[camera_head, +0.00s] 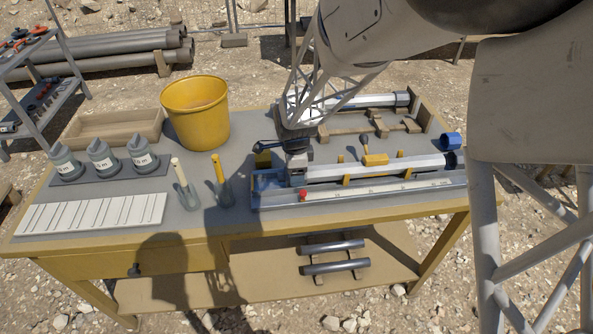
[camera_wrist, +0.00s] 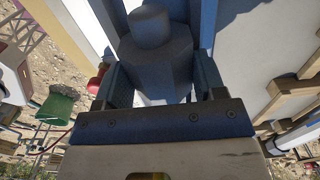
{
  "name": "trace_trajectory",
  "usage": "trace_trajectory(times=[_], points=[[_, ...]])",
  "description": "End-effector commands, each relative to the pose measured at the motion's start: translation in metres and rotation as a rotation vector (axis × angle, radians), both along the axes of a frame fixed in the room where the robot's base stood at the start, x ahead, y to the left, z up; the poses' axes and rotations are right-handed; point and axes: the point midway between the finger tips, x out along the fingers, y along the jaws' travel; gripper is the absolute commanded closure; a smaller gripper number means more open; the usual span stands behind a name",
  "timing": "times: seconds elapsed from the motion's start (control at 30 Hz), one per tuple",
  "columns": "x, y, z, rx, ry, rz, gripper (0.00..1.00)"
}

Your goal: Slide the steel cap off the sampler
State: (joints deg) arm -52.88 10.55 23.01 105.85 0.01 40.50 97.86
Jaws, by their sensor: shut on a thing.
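The sampler (camera_head: 385,167), a long pale tube, lies across yellow supports on the right half of the bench. My gripper (camera_head: 296,163) points down at the tube's left end and is shut on the steel cap (camera_wrist: 155,60). In the wrist view the cap is a grey, many-sided block with a round knob, between the two fingers of my gripper (camera_wrist: 160,82). The cap is mostly hidden in the head view, and I cannot tell whether it still touches the tube.
A blue trough (camera_head: 268,198) lies under the tube's left end, with a red knob (camera_head: 303,194) and a white scale (camera_head: 385,190) along the front. A yellow bucket (camera_head: 196,115) stands to the left.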

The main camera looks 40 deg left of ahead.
Motion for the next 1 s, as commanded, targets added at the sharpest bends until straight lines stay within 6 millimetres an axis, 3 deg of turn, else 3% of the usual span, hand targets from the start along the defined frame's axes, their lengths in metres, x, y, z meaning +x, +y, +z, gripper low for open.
trace_trajectory(times=[0.7, 1.0], points=[[-0.033, 0.034, 0.001, 0.001, -0.001, 0.001, 0.74], [-0.038, 0.039, 0.001, 0.001, -0.001, 0.0, 0.74]])
